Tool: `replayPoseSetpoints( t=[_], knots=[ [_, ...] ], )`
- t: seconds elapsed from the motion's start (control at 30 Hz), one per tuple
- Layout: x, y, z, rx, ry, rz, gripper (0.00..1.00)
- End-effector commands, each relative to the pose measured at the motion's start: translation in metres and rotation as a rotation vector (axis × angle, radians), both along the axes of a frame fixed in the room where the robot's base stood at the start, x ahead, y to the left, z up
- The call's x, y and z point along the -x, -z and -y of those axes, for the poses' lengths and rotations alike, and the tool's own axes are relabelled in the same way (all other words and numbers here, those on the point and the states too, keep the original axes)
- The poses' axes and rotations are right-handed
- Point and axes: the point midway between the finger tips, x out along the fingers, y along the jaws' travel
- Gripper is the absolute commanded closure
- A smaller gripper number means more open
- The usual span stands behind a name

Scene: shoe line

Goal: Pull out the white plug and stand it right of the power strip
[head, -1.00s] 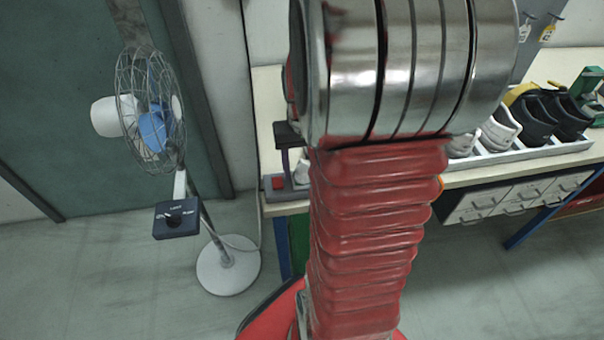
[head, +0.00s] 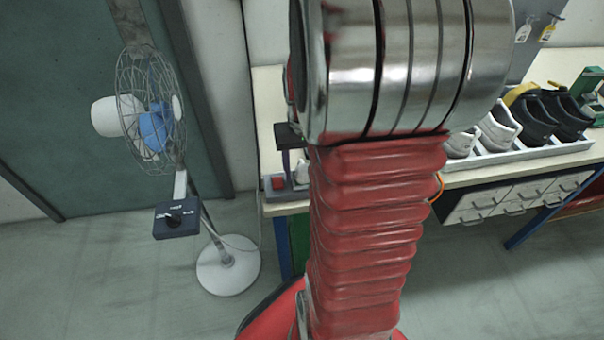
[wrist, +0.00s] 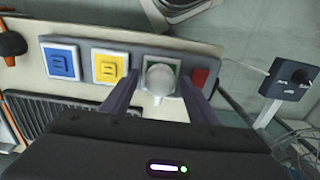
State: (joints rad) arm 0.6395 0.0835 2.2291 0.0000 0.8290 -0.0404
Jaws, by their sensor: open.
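The white plug (wrist: 160,78) sits at the green socket. My gripper (wrist: 157,95) is open, with one finger on each side of the plug; contact cannot be told. In the head view, the strip's red switch end (head: 278,183) and part of the plug (head: 301,172) show at the bench's left end. My arm hides most of the strip there.
A fan (head: 150,120) stands on the floor left of the bench (head: 262,95); its control box also shows in the wrist view (wrist: 290,78). A dark grille (wrist: 60,110) lies beside the strip. Shoes stand in a white rack (head: 510,155) on the right.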

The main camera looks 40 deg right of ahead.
Motion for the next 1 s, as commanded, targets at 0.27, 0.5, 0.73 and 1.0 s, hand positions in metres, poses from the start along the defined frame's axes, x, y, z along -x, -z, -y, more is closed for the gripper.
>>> replayPoseSetpoints(
  t=[0.27,0.5,0.73,1.0],
  knots=[
    [0.0001,0.0,0.0002,0.0,0.001,0.0,0.46],
    [0.0002,0.0,0.0002,0.0,0.001,0.0,0.62],
    [0.0002,0.0,0.0003,0.0,0.001,0.0,0.78],
    [0.0003,0.0,0.0004,0.0,0.001,0.0,0.97]
  ],
)
